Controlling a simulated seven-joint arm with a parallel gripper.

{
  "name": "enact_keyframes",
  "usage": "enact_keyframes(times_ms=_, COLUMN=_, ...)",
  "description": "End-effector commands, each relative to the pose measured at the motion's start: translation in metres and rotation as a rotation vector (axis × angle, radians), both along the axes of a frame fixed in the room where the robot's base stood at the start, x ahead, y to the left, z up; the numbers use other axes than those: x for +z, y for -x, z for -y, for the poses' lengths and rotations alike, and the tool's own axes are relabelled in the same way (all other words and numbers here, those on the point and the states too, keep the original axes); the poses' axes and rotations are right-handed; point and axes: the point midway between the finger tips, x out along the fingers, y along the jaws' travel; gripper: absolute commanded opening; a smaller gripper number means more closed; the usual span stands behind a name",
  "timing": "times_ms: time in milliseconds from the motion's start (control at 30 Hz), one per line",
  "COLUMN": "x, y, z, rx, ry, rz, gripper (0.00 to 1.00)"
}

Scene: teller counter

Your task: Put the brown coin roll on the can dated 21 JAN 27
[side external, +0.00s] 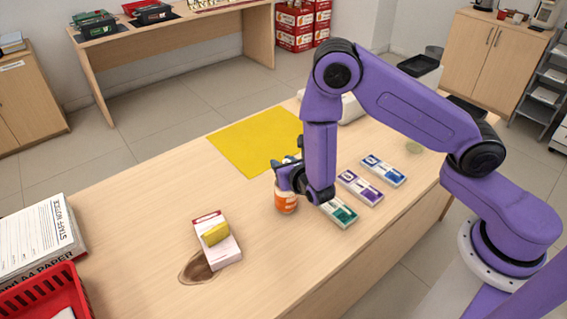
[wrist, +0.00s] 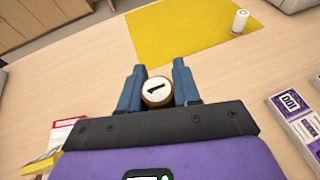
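A brown-rimmed round thing with a pale face and a dark mark (wrist: 157,92), which looks like the end of the brown coin roll, sits between the fingers of my gripper (wrist: 158,88) in the wrist view. Both fingers appear to touch its sides. In the side view an orange-brown cylinder with a pale band (side external: 286,204) is upright under my gripper (side external: 286,171); I cannot tell whether it touches the table. A small white cylinder (wrist: 240,22) stands on the yellow mat (wrist: 185,32) in the wrist view. I can read no date, so I cannot identify the can.
Green (side external: 340,212), purple (side external: 360,188) and blue (side external: 384,170) labelled packs lie at right. A pink-and-white box (side external: 221,251) with a yellow piece (side external: 215,234) on it is at front left. A red basket (side external: 45,300) and paper stack (side external: 38,240) are at far left. The left middle table is clear.

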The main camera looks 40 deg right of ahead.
Motion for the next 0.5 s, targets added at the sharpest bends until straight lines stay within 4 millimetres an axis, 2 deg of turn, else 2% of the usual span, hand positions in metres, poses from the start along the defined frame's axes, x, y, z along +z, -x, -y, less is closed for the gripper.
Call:
enact_keyframes(times_ms=33, x=-0.0001, y=0.0000, z=-0.0001, rx=0.000, ry=0.000, rz=0.000, gripper=0.45)
enact_keyframes(times_ms=67, x=0.0000, y=0.0000, z=-0.0001, rx=0.000, ry=0.000, rz=0.000, gripper=0.55)
enact_keyframes(times_ms=100, x=0.0000, y=0.0000, z=-0.0001, rx=0.000, ry=0.000, rz=0.000, gripper=0.58)
enact_keyframes(times_ms=500, x=0.0046, y=0.0030, z=-0.0013, rx=0.002, ry=0.000, rz=-0.001, gripper=0.58)
